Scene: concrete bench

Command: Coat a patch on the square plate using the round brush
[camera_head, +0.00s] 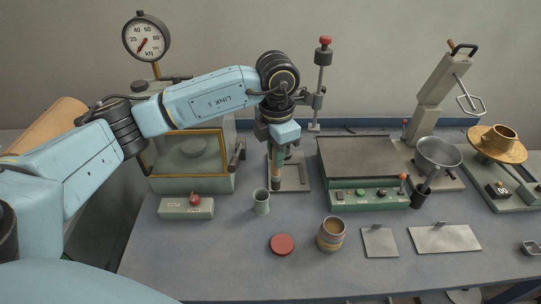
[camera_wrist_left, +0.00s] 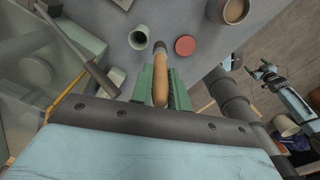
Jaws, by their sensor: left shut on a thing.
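My left gripper (camera_head: 278,157) is shut on the wooden handle of the round brush (camera_head: 277,176). The brush points down, above the bench behind the green cup. In the left wrist view, the brush handle (camera_wrist_left: 160,84) lies between the green fingers (camera_wrist_left: 160,88), with a dark grey end beyond them. The bristles cannot be made out. The square plate (camera_head: 379,242) lies flat at the front of the bench, well to the right of the brush. An open brown pot (camera_head: 331,235) stands left of the plate. My right gripper (camera_wrist_left: 266,74) appears small in the wrist view; its jaws are unclear.
A green cup (camera_head: 261,202) stands close in front of the brush. A red disc (camera_head: 281,244) lies left of the pot. A rectangular plate (camera_head: 446,239) lies right of the square plate. A green control box (camera_head: 367,199) and a metal funnel (camera_head: 438,153) stand behind.

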